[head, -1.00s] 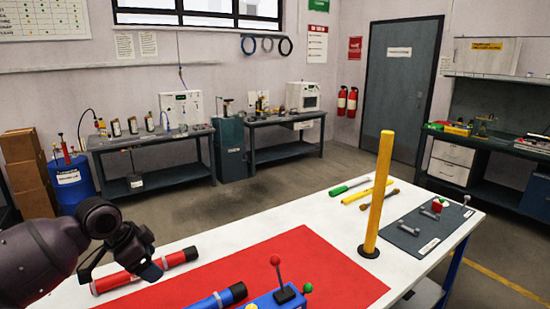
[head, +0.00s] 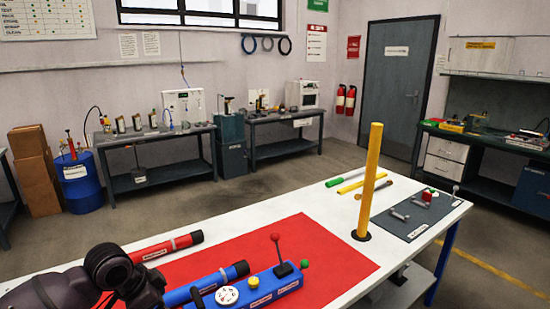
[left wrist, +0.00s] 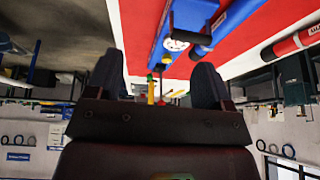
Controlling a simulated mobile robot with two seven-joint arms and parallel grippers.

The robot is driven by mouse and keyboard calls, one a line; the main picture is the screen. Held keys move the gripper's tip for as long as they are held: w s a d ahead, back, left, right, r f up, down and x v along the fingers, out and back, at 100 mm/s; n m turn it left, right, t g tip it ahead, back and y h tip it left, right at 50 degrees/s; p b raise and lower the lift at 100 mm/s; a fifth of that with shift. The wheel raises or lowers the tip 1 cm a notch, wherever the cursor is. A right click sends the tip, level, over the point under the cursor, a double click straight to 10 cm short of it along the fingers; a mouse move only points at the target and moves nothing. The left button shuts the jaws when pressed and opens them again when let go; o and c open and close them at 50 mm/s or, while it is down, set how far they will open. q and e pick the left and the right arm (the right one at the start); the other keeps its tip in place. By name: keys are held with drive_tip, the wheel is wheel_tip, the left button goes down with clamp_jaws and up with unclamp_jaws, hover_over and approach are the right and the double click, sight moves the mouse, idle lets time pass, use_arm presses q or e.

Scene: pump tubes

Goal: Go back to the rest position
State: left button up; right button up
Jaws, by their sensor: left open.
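My left gripper shows in the left wrist view (left wrist: 159,80) with its two dark fingers spread and nothing between them. In the head view my left arm is at the lower left corner, and its fingertips are hard to make out. Beyond it lie a red tube (head: 165,248) with a black end and a blue tube (head: 206,285) with a black end. A blue pump box (head: 265,288) with a gauge, a yellow button, a red-knobbed lever and a green knob stands on a red mat (head: 325,262). My right gripper is not in view.
The white table (head: 300,208) also holds an upright yellow post (head: 370,180), several hand tools (head: 362,182) and a grey mat (head: 395,222) with small parts at the right. Open floor (head: 270,188) lies behind the table, before the wall benches.

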use_arm(q)
drive_tip(key=s+d+f+n, duration=0.2)
drive_tip(key=s+f, duration=0.2)
drive_tip(key=s, duration=0.3)
drive_tip(key=s+d+f+n, duration=0.1)
drive_tip(key=s+f+n, duration=0.1)
drive_tip(key=s+f, duration=0.35)
drive_tip(key=s+a+r+n+y, duration=0.1)
drive_tip(key=s+a+n+y, duration=0.15)
drive_tip(key=s, duration=0.55)
drive_tip(key=s+a+r+n+y, duration=0.1)
drive_tip(key=s+a+n+y, duration=0.2)
drive_tip(key=s, duration=0.5)
drive_tip(key=w+f+t+b, duration=0.3)
drive_tip(key=f+t+b, duration=0.1)
drive_tip(key=f, duration=0.6)
drive_tip(key=w+f+t+h+b, duration=0.1)
drive_tip(key=w+f+t+b, duration=0.2)
drive_tip(key=f+b, duration=0.3)
wheel_tip(320, 180, down, 5)
drive_tip(key=shift+f+t, duration=0.2)
drive_tip(key=shift+t, duration=0.3)
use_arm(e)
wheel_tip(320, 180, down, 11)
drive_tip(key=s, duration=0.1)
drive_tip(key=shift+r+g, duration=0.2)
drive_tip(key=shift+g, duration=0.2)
